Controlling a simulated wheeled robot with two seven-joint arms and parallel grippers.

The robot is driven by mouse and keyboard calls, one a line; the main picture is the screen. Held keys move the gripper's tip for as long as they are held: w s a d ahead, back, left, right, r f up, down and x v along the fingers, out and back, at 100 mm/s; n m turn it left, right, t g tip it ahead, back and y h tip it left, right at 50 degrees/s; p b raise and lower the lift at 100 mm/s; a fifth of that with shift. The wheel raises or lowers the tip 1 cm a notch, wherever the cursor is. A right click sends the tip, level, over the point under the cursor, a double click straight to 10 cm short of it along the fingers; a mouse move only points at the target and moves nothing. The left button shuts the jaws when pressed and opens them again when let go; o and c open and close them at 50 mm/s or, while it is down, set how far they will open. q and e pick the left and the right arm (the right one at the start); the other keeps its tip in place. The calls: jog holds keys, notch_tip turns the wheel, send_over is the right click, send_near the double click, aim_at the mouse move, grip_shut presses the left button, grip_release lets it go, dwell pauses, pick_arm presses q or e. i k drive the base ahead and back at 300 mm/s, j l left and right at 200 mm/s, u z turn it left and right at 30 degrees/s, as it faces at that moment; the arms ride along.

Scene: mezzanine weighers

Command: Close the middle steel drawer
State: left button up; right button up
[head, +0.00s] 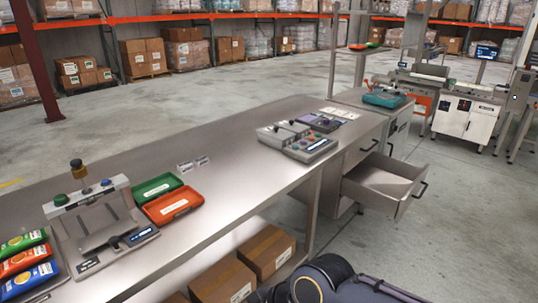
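A steel drawer (402,203) stands pulled well out of the cabinet under the right end of the steel workbench (225,145). Its inside (375,183) looks empty, and a dark bar handle (419,191) is on its front. Above it is a shut drawer front (360,150) with a dark handle. What lies below the open drawer is mostly hidden. Neither gripper shows in the head view. A dark rounded part of my own body is at the bottom edge, well short of the drawer.
Cardboard boxes (266,251) sit under the bench. A weigher (101,217), orange tray (173,205) and green tray (157,187) stand on its left part, with control boxes (297,142) farther right. The floor (455,230) right of the open drawer is clear.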

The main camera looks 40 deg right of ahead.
aim_at(396, 183)
jog(key=z, duration=1.55)
jog(key=i+l+z, duration=0.45)
jog(key=l+z, duration=0.15)
jog(key=l, duration=0.25)
jog(key=i+l+z, duration=0.3)
jog(key=i+l+u, duration=0.15)
jog(key=i, duration=0.4)
jog(key=i+l+u, duration=0.2)
jog(key=i, duration=0.35)
jog(key=i+l+u, duration=0.15)
jog(key=i, duration=0.35)
jog(key=i+l+u, duration=0.15)
jog(key=i+l, duration=0.3)
jog(key=i, duration=0.1)
